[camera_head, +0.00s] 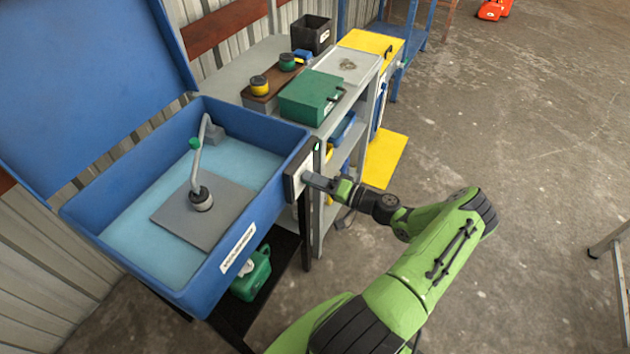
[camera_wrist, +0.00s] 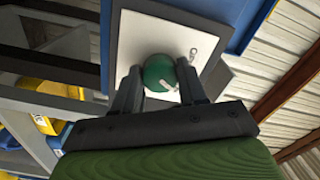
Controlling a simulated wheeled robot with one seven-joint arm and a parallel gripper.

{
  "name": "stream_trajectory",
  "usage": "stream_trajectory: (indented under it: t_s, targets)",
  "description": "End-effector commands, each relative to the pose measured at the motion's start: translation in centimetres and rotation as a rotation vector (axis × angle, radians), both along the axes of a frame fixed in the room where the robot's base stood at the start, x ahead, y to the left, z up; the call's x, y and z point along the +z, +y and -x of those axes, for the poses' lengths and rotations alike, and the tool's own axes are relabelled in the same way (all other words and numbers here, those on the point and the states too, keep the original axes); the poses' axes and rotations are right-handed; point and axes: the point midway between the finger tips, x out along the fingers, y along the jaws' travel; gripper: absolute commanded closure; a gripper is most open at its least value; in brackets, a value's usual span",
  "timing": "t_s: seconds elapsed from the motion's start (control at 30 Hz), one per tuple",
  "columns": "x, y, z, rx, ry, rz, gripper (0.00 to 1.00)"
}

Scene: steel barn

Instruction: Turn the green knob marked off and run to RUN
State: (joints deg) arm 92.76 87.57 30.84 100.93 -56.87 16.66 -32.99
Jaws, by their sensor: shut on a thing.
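The green knob (camera_wrist: 159,72) sits on a white plate (camera_wrist: 132,37) in the wrist view. The plate is fixed on the side of a blue parts washer basin (camera_head: 250,215). My gripper (camera_wrist: 160,85) is shut on the knob, with one dark finger on each side of it. A pale mark shows on the knob's lower right. A small pale mark (camera_wrist: 193,54) shows on the plate to the right of the knob, too small to read. In the head view my gripper (camera_head: 308,179) reaches the panel at the basin's right side, and its fingers hide the knob.
The basin's blue lid (camera_head: 90,80) stands open. A grey bench behind holds a green box (camera_head: 311,97), a black bin (camera_head: 311,34) and a tray (camera_head: 347,66). A green can (camera_head: 252,275) stands below the basin. The concrete floor at right is mostly clear.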

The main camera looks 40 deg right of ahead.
Motion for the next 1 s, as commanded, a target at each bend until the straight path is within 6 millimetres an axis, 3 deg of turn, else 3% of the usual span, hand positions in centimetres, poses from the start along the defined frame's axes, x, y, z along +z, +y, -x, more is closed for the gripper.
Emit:
stream_trajectory:
  t_s: [0.77,0.8,0.93,1.0]
  targets:
    - [0.02,-0.07,0.02,-0.002,0.032,-0.089,0.89]
    - [0.02,-0.07,0.02,-0.002,0.032,-0.089,0.52]
    - [0.01,-0.05,0.01,-0.001,0.032,-0.089,0.33]
    - [0.01,-0.03,0.01,-0.001,0.032,-0.089,0.33]
